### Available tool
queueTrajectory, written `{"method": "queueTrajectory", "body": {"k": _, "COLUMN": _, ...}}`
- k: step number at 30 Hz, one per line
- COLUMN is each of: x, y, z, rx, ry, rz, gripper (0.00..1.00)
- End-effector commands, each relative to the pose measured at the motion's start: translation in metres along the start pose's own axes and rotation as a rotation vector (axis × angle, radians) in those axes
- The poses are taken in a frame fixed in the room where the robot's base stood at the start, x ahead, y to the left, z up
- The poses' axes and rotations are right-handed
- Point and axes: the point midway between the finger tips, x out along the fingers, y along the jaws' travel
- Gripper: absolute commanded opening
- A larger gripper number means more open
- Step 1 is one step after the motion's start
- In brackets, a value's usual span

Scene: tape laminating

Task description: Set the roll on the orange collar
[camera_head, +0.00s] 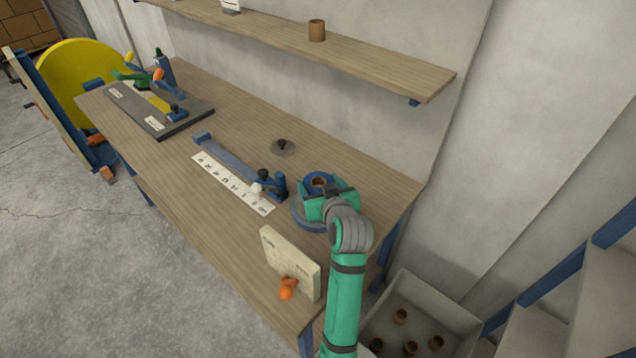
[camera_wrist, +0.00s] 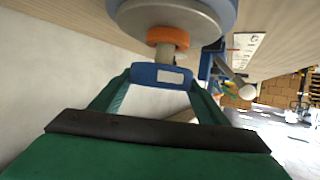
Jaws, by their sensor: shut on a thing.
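The blue roll (camera_head: 319,179) with a brown core shows in the head view at the right part of the bench. My gripper (camera_head: 330,197) is shut on it. In the wrist view the roll (camera_wrist: 160,75) sits between the fingers of my gripper (camera_wrist: 160,82), a pale patch on its side. The orange collar (camera_wrist: 168,37) is just beyond it, against a grey disc on a round blue-rimmed base. A tan post shows between collar and roll. The roll looks apart from the collar; whether the post enters its core I cannot tell. The collar is hidden in the head view.
A blue rail fixture (camera_head: 235,163) and a marked white strip (camera_head: 228,180) lie left of my gripper. An upright cream board (camera_head: 290,262) stands near the front edge. A bin (camera_head: 455,310) is below right.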

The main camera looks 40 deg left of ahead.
Motion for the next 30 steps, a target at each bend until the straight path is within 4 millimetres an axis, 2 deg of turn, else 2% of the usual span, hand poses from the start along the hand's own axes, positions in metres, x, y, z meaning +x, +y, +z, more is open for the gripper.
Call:
{"method": "queueTrajectory", "body": {"k": 14, "x": 0.005, "y": -0.003, "z": 0.009, "rx": -0.001, "ry": 0.000, "rz": -0.004, "gripper": 0.45}}
{"method": "queueTrajectory", "body": {"k": 15, "x": 0.005, "y": -0.003, "z": 0.009, "rx": -0.001, "ry": 0.000, "rz": -0.005, "gripper": 0.78}}
{"method": "queueTrajectory", "body": {"k": 16, "x": 0.005, "y": -0.003, "z": 0.009, "rx": -0.001, "ry": 0.000, "rz": -0.005, "gripper": 0.85}}
{"method": "queueTrajectory", "body": {"k": 26, "x": 0.005, "y": -0.004, "z": 0.007, "rx": -0.002, "ry": 0.000, "rz": -0.006, "gripper": 0.87}}
{"method": "queueTrajectory", "body": {"k": 30, "x": 0.001, "y": -0.004, "z": -0.003, "rx": -0.004, "ry": 0.002, "rz": -0.006, "gripper": 0.87}}
